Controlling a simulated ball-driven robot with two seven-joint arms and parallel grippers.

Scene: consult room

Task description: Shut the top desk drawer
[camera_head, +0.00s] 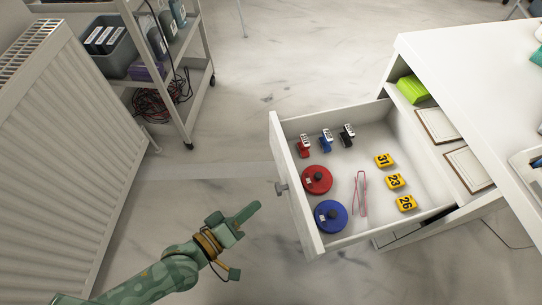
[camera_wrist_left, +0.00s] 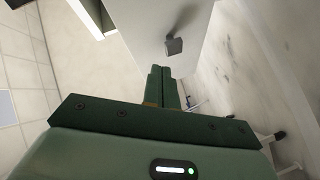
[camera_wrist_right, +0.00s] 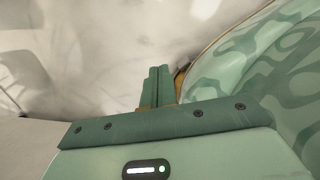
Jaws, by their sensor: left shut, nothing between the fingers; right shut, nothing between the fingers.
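The top desk drawer (camera_head: 296,189) is pulled well out from the white desk (camera_head: 465,75) in the head view. Its front panel faces left and carries a small grey handle (camera_head: 281,188). The drawer front and the handle (camera_wrist_left: 174,46) also show in the left wrist view, ahead of the fingers. My left gripper (camera_head: 257,207) is shut and empty, a little left of the drawer front and apart from it. My right gripper (camera_wrist_right: 159,70) is shut and empty in the right wrist view, over the floor; it is not visible in the head view.
The drawer holds a red disc (camera_head: 316,180), a blue disc (camera_head: 330,216), yellow number blocks (camera_head: 395,181), pink tweezers (camera_head: 359,193) and small clips (camera_head: 326,139). A radiator (camera_head: 75,150) stands at left, a shelf cart (camera_head: 185,90) behind. Floor (camera_head: 200,180) left of the drawer is clear.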

